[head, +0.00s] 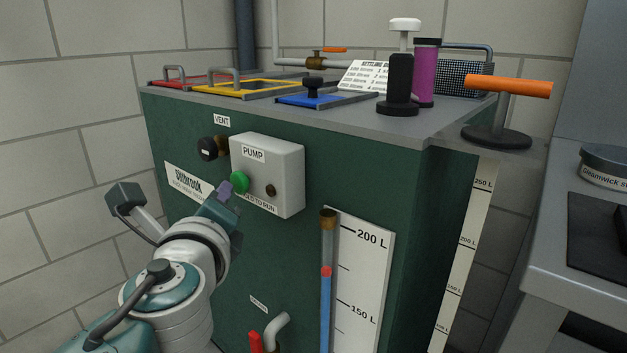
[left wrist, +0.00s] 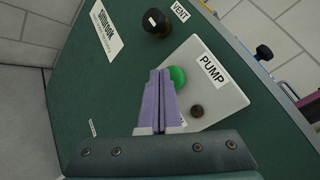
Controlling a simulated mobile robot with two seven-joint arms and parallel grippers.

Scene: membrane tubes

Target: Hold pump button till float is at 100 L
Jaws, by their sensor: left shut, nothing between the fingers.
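The pump box (head: 285,172) is a light grey box on the green tank's front, with a round green button (head: 240,181) on its face. My left gripper (head: 226,189) is shut and empty, its purple fingertips right at the button's left side. In the left wrist view the shut fingers (left wrist: 160,82) overlap the edge of the green button (left wrist: 178,76); I cannot tell whether they touch or press it. The red float (head: 326,271) sits in the clear tube above blue liquid (head: 326,310), between the 150 L and 200 L marks of the white scale (head: 366,265). The 100 L mark is not visible here.
A black vent knob (head: 207,149) sits left of the pump box. A red-handled pipe (head: 255,342) is low on the front. A grey bench (head: 573,250) stands at right.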

